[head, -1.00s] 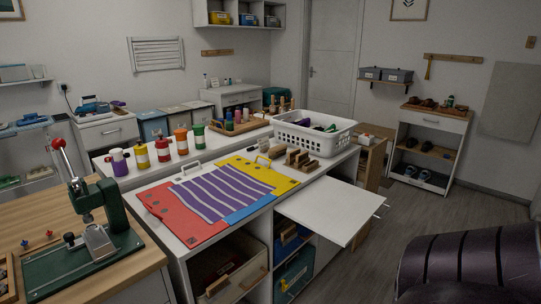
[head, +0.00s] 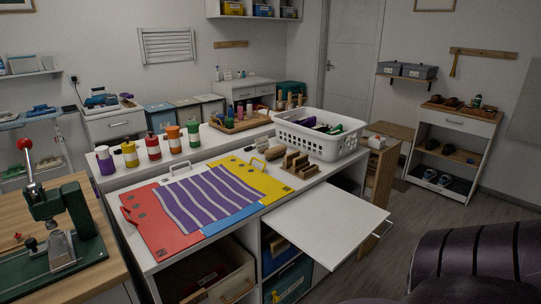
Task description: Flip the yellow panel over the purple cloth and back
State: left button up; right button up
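The yellow panel (head: 263,180) lies flat and open on the right side of the purple cloth, on the white cubby top. The purple cloth (head: 208,198) has pale stripes and lies flat in the middle. A red panel (head: 163,226) lies open on its left and a blue panel (head: 232,221) along its front edge. Neither of my grippers is in view.
A white basket (head: 318,142) and wooden blocks (head: 297,163) stand right of the panels. Several paint bottles (head: 153,147) stand behind. A white pull-out board (head: 325,222) juts out at front right. A green press (head: 60,236) stands on the left bench.

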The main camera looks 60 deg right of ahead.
aim_at(275, 190)
jog(key=k+l, duration=0.1)
jog(key=l, duration=0.75)
jog(key=k+l, duration=0.15)
jog(key=l, duration=0.75)
jog(key=k, duration=0.05)
